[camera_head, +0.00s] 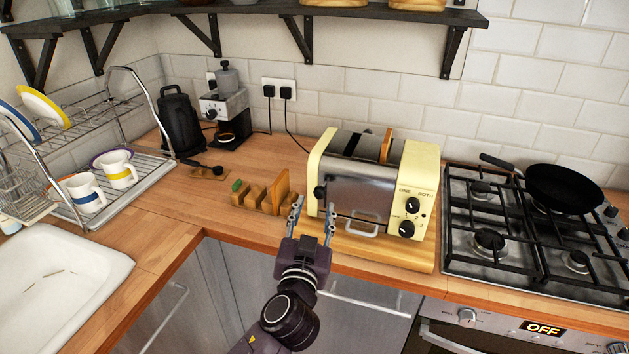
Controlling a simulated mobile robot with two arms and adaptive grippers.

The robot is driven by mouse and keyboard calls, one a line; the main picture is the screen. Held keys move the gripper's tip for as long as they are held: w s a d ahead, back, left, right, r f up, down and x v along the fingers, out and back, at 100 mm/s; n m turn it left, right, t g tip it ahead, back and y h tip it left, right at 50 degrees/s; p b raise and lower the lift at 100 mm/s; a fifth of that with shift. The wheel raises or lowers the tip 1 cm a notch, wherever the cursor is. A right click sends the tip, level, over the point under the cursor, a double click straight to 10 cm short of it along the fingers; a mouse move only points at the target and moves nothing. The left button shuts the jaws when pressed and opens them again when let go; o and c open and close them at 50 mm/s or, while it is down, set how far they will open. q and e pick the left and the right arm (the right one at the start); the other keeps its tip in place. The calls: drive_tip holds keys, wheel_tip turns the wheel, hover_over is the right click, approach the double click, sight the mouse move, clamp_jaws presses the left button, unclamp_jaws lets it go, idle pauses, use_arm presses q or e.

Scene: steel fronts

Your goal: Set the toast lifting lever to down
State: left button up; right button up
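A cream and steel toaster (365,185) stands on a wooden board on the counter. A slice of bread (386,146) sticks up out of one slot. A small black knob (319,192), which looks like the lifting lever, shows at the toaster's left end; its exact height in its track is hard to tell. Black dials (407,229) are on the right end. My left gripper (313,212) is open and empty, its fingers pointing up toward the toaster's lower left front corner, just below the black knob. I cannot tell if it touches. My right gripper is not in view.
A wooden rack (262,197) stands left of the toaster, close to my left gripper. A gas hob (520,240) with a black pan (563,188) is on the right. A dish rack (110,165) and sink (60,290) are on the left. A shelf (250,10) hangs above.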

sight(319, 196)
use_arm(q)
drive_tip(key=w, duration=0.1)
drive_tip(key=w+d+p, duration=0.1)
drive_tip(key=shift+w+r, duration=0.3)
drive_tip(key=shift+w+f, duration=0.25)
drive_tip(key=shift+w, duration=0.95)
drive_tip(key=shift+w+d, duration=0.15)
drive_tip(key=shift+w, duration=0.7)
drive_tip(key=shift+c, duration=1.4)
drive_tip(key=c, duration=0.8)
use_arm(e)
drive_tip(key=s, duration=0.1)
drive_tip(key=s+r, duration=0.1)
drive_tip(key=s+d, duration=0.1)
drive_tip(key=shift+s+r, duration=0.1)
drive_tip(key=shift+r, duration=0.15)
